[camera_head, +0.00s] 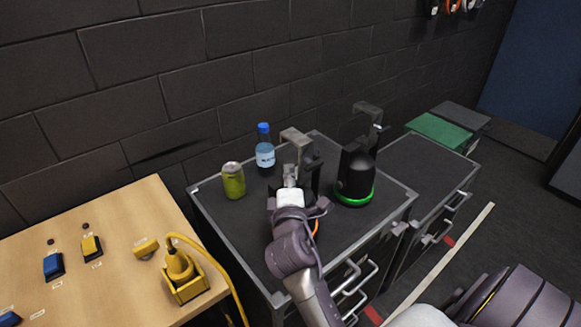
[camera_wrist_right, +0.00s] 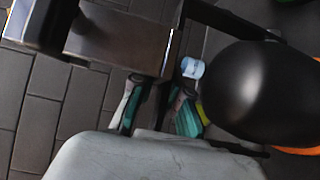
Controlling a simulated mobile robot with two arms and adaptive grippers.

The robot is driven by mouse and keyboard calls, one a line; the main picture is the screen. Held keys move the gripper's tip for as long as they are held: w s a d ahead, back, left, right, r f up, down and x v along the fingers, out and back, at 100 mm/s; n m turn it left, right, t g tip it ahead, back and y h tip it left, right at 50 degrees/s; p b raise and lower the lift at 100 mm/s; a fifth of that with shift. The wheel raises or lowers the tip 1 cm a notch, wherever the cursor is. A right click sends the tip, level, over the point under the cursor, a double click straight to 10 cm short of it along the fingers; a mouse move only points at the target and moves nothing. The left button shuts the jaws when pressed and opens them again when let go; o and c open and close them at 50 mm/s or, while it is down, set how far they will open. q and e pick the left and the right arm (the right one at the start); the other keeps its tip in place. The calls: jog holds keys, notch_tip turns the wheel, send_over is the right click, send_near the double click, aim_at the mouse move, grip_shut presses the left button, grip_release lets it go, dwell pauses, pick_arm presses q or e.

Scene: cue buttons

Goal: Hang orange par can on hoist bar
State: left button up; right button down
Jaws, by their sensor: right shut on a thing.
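The orange par can shows as a black round body (camera_wrist_right: 255,95) with an orange ring (camera_wrist_right: 298,151) in the right wrist view. In the head view only its grey hook clamp (camera_head: 296,137), dark bracket and a sliver of orange ring (camera_head: 316,228) show; my arm hides the rest. My right gripper (camera_head: 291,176) is shut on the orange par can near its bracket, below the clamp. Its fingers also show in the wrist view (camera_wrist_right: 158,100). The can is over the dark cart top (camera_head: 240,222); I cannot tell whether it touches. I see no hoist bar. My left gripper is out of view.
A green-ringed par can (camera_head: 355,178) stands close on the right. A water bottle (camera_head: 265,152) and a yellow-green can (camera_head: 233,181) stand behind and left. A wooden button table (camera_head: 95,215) is at left, a second cart (camera_head: 425,170) at right.

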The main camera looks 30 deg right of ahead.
jog(key=shift+f, duration=0.15)
jog(key=c, duration=1.6)
grip_release()
jog(key=shift+f, duration=0.25)
jog(key=o, duration=0.4)
jog(key=shift+s, duration=0.1)
jog(key=shift+o, duration=0.2)
